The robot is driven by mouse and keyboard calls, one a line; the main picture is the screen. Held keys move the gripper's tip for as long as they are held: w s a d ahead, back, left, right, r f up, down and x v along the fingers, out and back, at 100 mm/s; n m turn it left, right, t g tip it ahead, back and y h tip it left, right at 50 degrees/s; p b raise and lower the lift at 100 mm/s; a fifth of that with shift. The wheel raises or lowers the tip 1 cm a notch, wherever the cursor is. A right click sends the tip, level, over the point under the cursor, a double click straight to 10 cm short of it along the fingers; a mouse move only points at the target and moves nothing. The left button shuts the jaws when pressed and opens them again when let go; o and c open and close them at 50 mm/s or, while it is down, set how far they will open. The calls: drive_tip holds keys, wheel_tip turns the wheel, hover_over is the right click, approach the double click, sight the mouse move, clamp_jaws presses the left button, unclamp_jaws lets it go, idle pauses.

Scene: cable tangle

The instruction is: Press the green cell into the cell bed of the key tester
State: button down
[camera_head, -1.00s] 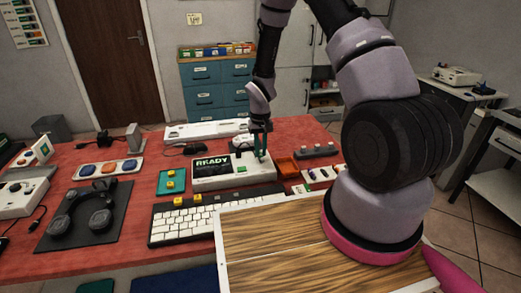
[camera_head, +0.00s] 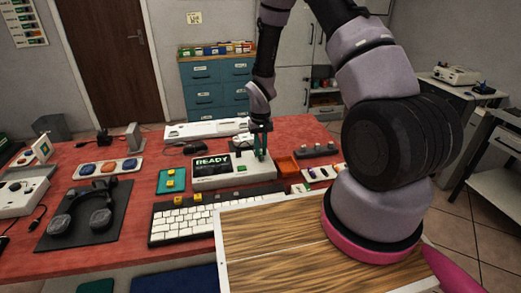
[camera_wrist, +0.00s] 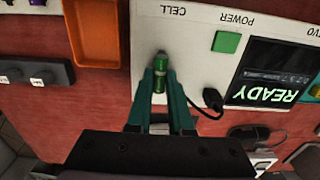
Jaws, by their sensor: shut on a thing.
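The key tester (camera_head: 225,183) is a white box on the red bench, with a lit screen reading READY. In the wrist view its white top (camera_wrist: 195,70) shows a green POWER button (camera_wrist: 226,42) and the label CELL. The green cell (camera_wrist: 160,76) is between the teal fingers of my gripper (camera_wrist: 160,85), below the CELL label in the picture. My gripper is shut on it, at the tester's right side in the head view (camera_head: 261,153). The cell bed is mostly hidden by the cell and fingers, so I cannot tell how deep the cell sits.
An orange tray (camera_wrist: 96,32) lies beside the tester. A dark cable plug (camera_wrist: 212,98) is near the fingers. A keyboard (camera_head: 205,215) lies in front, with a teal pad (camera_head: 163,187) holding yellow keys to the left. A wooden-topped tray (camera_head: 270,250) is nearer me.

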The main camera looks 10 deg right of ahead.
drive_tip(key=shift+f, duration=0.4)
idle(0.3)
drive_tip(key=c, duration=1.1)
unclamp_jaws()
drive_tip(key=shift+r, duration=0.1)
drive_tip(key=shift+r, duration=1.65)
drive_tip(key=o, duration=0.6)
drive_tip(key=shift+c, duration=0.2)
drive_tip(key=shift+r, duration=0.1)
